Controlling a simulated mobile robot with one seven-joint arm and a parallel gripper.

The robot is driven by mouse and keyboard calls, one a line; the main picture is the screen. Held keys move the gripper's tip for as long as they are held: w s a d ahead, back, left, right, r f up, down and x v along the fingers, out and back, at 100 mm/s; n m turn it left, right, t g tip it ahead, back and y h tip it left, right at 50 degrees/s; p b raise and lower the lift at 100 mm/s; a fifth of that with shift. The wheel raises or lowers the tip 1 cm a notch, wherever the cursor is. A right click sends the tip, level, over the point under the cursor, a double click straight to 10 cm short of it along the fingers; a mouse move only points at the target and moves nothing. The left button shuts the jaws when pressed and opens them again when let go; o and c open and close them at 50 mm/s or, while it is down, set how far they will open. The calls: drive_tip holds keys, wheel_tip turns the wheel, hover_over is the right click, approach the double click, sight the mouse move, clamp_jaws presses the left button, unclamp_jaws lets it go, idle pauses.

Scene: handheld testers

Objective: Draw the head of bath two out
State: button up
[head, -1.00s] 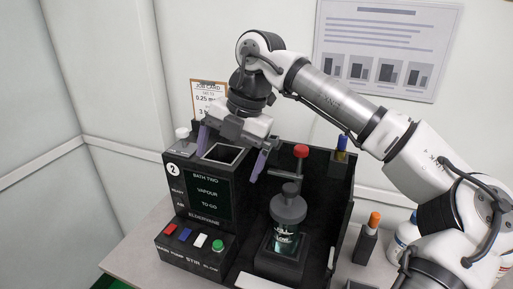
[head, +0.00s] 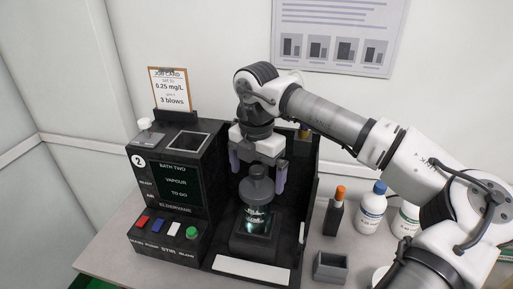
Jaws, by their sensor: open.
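Bath two is the glowing glass vessel (head: 256,220) in a black bay, beside the black tester panel (head: 180,183) marked "2" and "BATH TWO". Its grey head (head: 257,188), a round cap with a narrower top, sits upright on the vessel. My gripper (head: 258,178) points down over the bay, open and empty. One finger shows on each side of the head's upper part in the picture. I cannot tell whether they touch it or how they line up in depth. My gripper's body and wrist hide what is behind the head.
A square opening (head: 185,141) and a white knob (head: 145,124) are on the panel's top. Red, blue, white and green buttons (head: 191,232) sit in front. Black walls enclose the bay. An orange-capped bottle (head: 334,214), a grey box (head: 330,266) and white bottles (head: 370,211) stand right.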

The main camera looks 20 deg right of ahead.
sight(256, 186)
drive_tip(key=shift+f, duration=1.75)
drive_tip(key=c, duration=1.1)
drive_tip(key=o, duration=0.5)
drive_tip(key=shift+c, duration=0.2)
drive_tip(key=shift+r, duration=0.1)
drive_tip(key=c, duration=0.7)
drive_tip(key=shift+o, duration=0.2)
drive_tip(key=shift+r+p, duration=0.1)
drive_tip(key=shift+p, duration=0.2)
